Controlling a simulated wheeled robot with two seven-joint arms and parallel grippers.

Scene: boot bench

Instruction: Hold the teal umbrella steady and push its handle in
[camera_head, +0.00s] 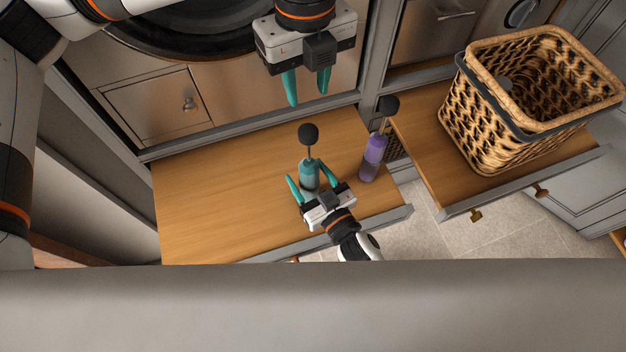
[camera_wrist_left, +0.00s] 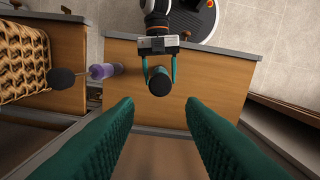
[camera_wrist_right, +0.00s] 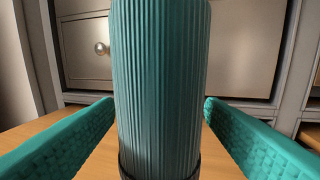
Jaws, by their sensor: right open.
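The teal umbrella (camera_head: 309,174) stands upright on the wooden bench top, its black ball handle (camera_head: 308,134) raised on a thin shaft. In the left wrist view the handle (camera_wrist_left: 160,81) shows from above, hiding most of the body. My right gripper (camera_head: 311,182) is open, its fingers on either side of the umbrella's body. The right wrist view shows the ribbed teal body (camera_wrist_right: 160,80) between the fingers with gaps on both sides. My left gripper (camera_head: 308,97) is open and empty, fingers pointing down, above and behind the handle in the head view.
A purple umbrella (camera_head: 374,152) with its own raised black handle (camera_head: 388,105) stands just right of the teal one. A wicker basket (camera_head: 480,125) sits on the neighbouring wooden surface (camera_head: 425,145) at right. The left part of the bench top (camera_head: 215,190) is clear.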

